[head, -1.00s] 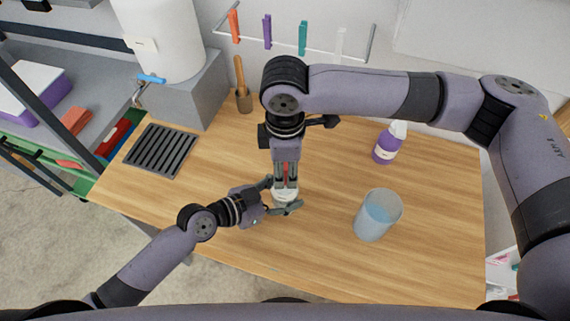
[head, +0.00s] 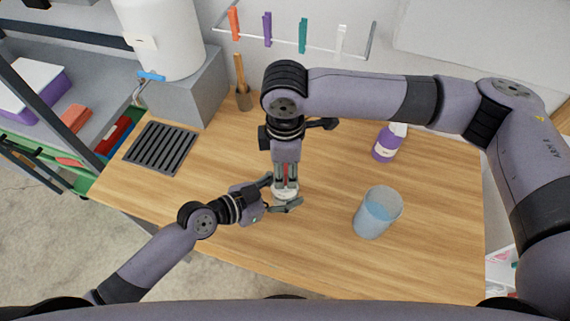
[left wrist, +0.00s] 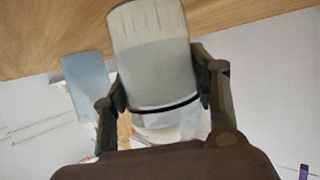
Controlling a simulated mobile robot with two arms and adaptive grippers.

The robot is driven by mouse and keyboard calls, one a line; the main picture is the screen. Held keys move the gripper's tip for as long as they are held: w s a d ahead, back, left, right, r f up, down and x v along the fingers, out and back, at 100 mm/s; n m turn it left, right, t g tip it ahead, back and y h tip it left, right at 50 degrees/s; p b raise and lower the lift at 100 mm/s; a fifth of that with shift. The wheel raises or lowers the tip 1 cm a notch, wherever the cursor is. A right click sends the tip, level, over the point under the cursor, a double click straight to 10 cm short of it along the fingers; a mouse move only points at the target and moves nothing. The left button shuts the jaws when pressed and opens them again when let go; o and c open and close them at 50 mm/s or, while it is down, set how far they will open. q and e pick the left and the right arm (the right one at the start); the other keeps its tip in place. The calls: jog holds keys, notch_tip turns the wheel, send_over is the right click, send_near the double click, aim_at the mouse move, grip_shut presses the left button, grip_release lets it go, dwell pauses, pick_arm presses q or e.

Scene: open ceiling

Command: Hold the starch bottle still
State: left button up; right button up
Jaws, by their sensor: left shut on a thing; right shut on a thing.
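The starch bottle (left wrist: 155,60) is a pale, translucent bottle with whitish contents and a dark ring. In the left wrist view it appears upside down between the two fingers of my left gripper (left wrist: 163,92). In the head view my left gripper (head: 283,196) reaches in from the left and is shut around the bottle. My right gripper (head: 286,182) points down from above and is shut on the bottle's white top (head: 285,192). The two grippers hide most of the bottle in the head view.
A dark slotted grate (head: 160,148) lies at the left, and a brush holder (head: 244,99) stands at the back. The front right of the wooden table (head: 320,265) is clear.

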jog(key=shift+f, duration=0.1)
jog(key=o, duration=0.9)
jog(key=shift+o, duration=0.2)
jog(key=o, duration=0.4)
jog(key=shift+o, duration=0.2)
jog(key=shift+r, duration=3)
